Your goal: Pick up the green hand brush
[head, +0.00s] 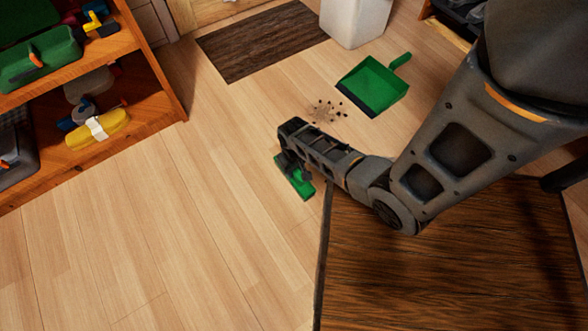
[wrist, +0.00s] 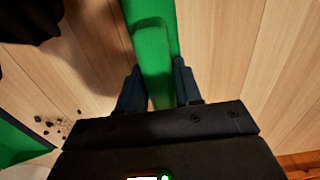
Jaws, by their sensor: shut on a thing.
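The green hand brush (head: 294,177) is low over the wooden floor in the middle of the head view, partly hidden by my arm. Whether it touches the floor I cannot tell. In the wrist view its green handle (wrist: 152,62) runs from the top edge down between the fingers. My gripper (wrist: 160,88) is shut on the handle, one dark finger on each side. In the head view the gripper (head: 290,165) is largely hidden behind my wrist.
A green dustpan (head: 373,86) lies on the floor behind, with dark crumbs (head: 328,111) nearby. A white bin (head: 355,20) and brown mat (head: 262,40) are at the back. A wooden shelf (head: 160,70) with toys stands left; a dark wood surface (head: 450,265) fills the front right. Floor at front left is clear.

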